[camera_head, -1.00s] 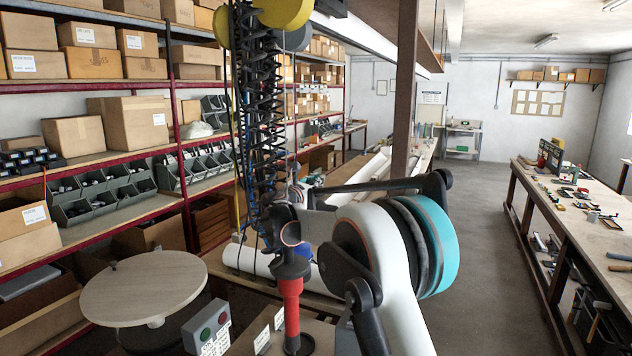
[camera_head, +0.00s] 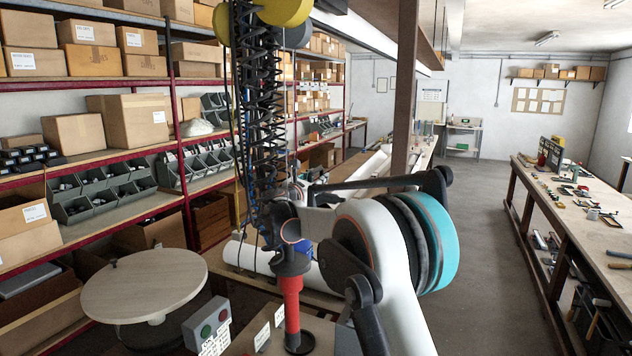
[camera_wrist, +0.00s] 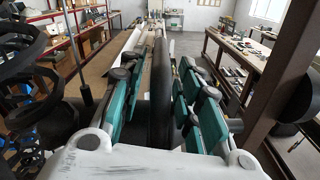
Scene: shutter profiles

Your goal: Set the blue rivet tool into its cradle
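In the head view, a bit of blue (camera_head: 304,248) shows behind the hanging hoses and a red-bodied tool; it may be the blue rivet tool, mostly hidden. The red tool (camera_head: 291,300) stands upright, with a black collar and a round black foot, on the board below. I cannot make out which part is the blue tool's cradle. My gripper (camera_wrist: 165,70) shows in the wrist view with teal-sided fingers on both sides of a dark upright cylinder (camera_wrist: 160,90). The fingers are close to it; I cannot tell whether they press on it or which tool it belongs to.
Black coiled hoses (camera_head: 262,120) hang close left of my arm, under yellow reels (camera_head: 285,12). A round wooden table (camera_head: 145,285) and a grey button box (camera_head: 207,328) stand at lower left. A brown post (camera_head: 404,90) rises ahead. A long bench (camera_head: 590,225) lies right, across free floor.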

